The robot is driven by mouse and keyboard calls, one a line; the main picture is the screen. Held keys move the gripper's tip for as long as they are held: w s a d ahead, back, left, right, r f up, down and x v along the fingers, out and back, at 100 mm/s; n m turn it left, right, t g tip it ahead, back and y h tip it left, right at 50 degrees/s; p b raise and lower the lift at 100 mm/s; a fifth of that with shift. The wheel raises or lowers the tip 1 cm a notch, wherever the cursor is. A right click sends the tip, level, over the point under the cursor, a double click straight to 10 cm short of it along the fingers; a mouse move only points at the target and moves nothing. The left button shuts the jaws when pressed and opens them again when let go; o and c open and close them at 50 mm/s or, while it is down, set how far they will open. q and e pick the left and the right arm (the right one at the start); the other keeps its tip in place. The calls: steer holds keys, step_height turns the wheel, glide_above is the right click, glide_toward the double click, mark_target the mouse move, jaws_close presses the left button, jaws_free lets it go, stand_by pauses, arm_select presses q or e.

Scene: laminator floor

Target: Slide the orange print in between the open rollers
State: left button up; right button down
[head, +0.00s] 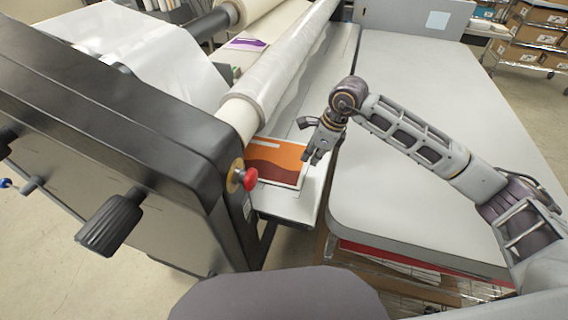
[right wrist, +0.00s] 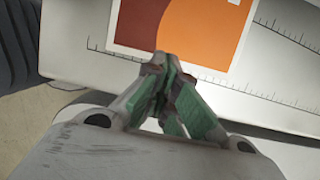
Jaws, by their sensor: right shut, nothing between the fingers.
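The orange print (head: 276,162), with a dark red-brown area and a white border, lies flat on the laminator's feed table (head: 290,203). Its far edge is close to the rollers (head: 270,85), and whether it passes under them cannot be told. In the right wrist view the print (right wrist: 205,38) lies just beyond my fingertips. My right gripper (head: 313,158) is shut and empty at the print's right edge in the head view; it also shows in the right wrist view (right wrist: 168,60). Contact with the print cannot be told. My left gripper is out of view.
A red button (head: 248,179) and a black knob (head: 110,221) are on the laminator's end housing (head: 120,115). A purple print (head: 247,44) lies beyond the rollers. A grey table (head: 420,90) stands right of the feed table, mostly bare. Shelves with boxes (head: 535,35) stand at the back right.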

steer(key=shift+p+v, duration=0.3)
steer(key=shift+v, duration=0.75)
step_height(320, 180, up, 9)
steer(key=p, duration=0.9)
steer(key=shift+r+p, duration=0.5)
steer(key=shift+r, duration=0.05)
